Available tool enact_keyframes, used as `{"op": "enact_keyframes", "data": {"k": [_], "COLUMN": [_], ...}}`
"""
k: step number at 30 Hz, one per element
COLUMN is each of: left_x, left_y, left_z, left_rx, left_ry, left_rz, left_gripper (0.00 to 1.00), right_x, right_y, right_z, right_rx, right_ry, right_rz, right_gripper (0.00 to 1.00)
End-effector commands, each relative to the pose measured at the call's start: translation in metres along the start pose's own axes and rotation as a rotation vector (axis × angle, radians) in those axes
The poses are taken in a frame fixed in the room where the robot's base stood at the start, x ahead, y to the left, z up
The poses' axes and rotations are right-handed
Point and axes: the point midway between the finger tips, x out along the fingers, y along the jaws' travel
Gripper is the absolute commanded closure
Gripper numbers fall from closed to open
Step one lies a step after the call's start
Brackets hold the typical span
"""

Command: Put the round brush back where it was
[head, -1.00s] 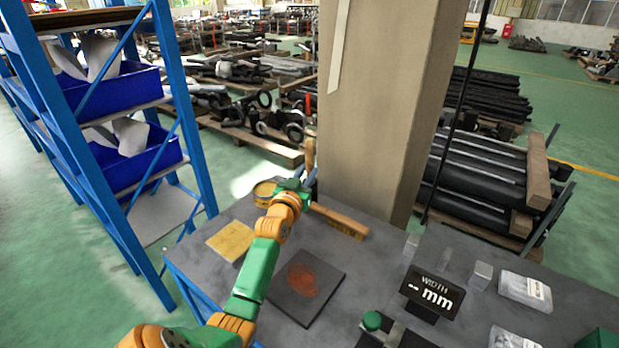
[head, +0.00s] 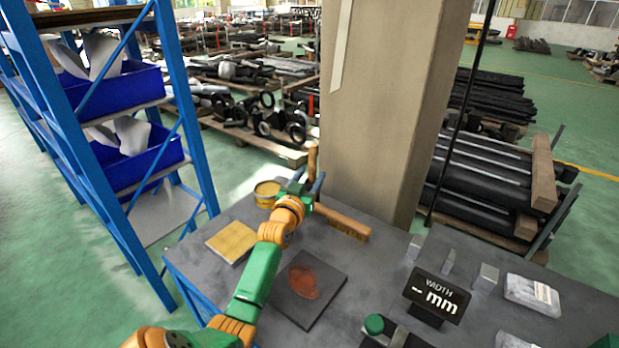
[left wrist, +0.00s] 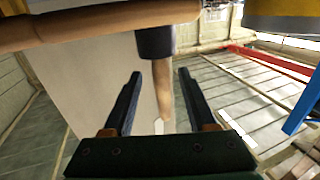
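The round brush shows in the head view as an upright wooden handle (head: 312,158) just behind my left gripper (head: 308,182). In the left wrist view its wooden handle (left wrist: 162,85) and dark collar (left wrist: 155,42) appear between the two fingers of my left gripper (left wrist: 160,90). Gaps show on both sides of the handle, so the gripper is open and not touching it there. The brush's bristle end is hidden. My right gripper is out of view.
A yellow tin (head: 266,194), a yellow pad (head: 231,242) and a dark plate with a rusty patch (head: 325,289) are on the table. A width display (head: 436,296) stands right.

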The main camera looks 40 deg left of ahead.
Motion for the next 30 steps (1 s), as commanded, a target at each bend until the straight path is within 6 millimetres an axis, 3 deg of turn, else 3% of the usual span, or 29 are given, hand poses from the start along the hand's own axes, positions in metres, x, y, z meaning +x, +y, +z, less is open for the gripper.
{"op": "enact_keyframes", "data": {"k": [5,9,21,25,30], "left_x": [0.0,-0.001,-0.096,-0.113,-0.12], "left_y": [0.0,0.0,0.0,0.0,0.0], "left_z": [-0.002,-0.019,-0.011,-0.011,-0.012], "left_rx": [0.0,-0.002,0.0,-0.001,-0.001], "left_ry": [0.0,0.001,-0.003,-0.002,-0.001], "left_rz": [0.0,0.0,-0.001,-0.001,-0.001], "left_gripper": [0.42,0.42,0.42,0.42,0.42], "right_x": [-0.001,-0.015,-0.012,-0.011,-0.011], "right_y": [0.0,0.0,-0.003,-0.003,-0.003], "right_z": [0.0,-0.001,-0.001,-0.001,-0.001], "right_rx": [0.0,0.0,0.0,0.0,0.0], "right_ry": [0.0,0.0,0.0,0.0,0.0], "right_rz": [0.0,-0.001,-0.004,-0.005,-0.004], "right_gripper": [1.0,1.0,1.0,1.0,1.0]}}
